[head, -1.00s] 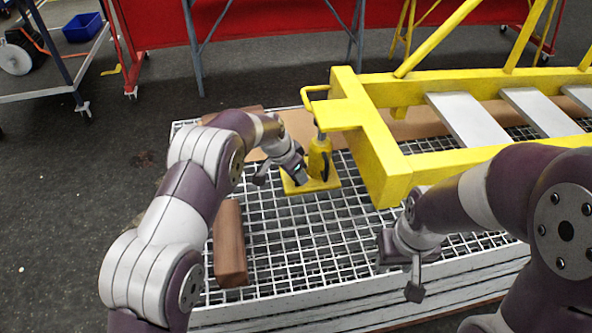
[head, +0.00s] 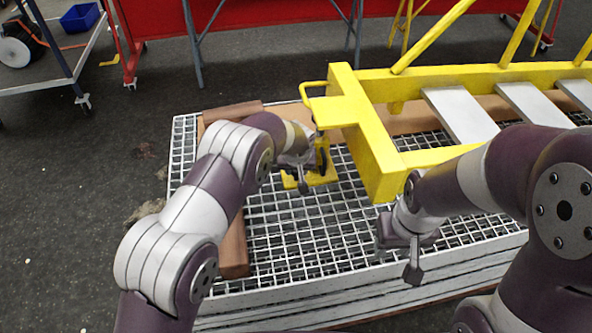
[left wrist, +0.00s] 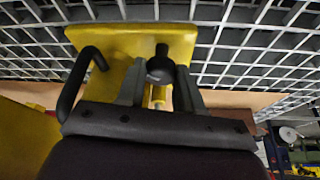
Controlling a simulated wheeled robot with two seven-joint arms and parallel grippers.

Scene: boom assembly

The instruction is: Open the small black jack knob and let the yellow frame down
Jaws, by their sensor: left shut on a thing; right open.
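The yellow frame (head: 375,150) rests with its end plate over the yellow jack (head: 322,150), which stands on the metal grating. In the left wrist view the jack's yellow base plate (left wrist: 185,40) and the small black knob (left wrist: 160,66) show, with a curved black handle (left wrist: 82,75) to the left. My left gripper (left wrist: 160,85) is shut on the knob, its fingers on either side of it. In the head view my left gripper (head: 303,172) is at the jack's near left side. My right gripper (head: 402,258) is open and empty above the grating, in front of the frame.
The grating platform (head: 300,235) carries wooden beams, one at the near left (head: 234,245). A red barrier (head: 270,20) stands behind. A cart with a blue bin (head: 80,17) is at the far left. Grating between my grippers is clear.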

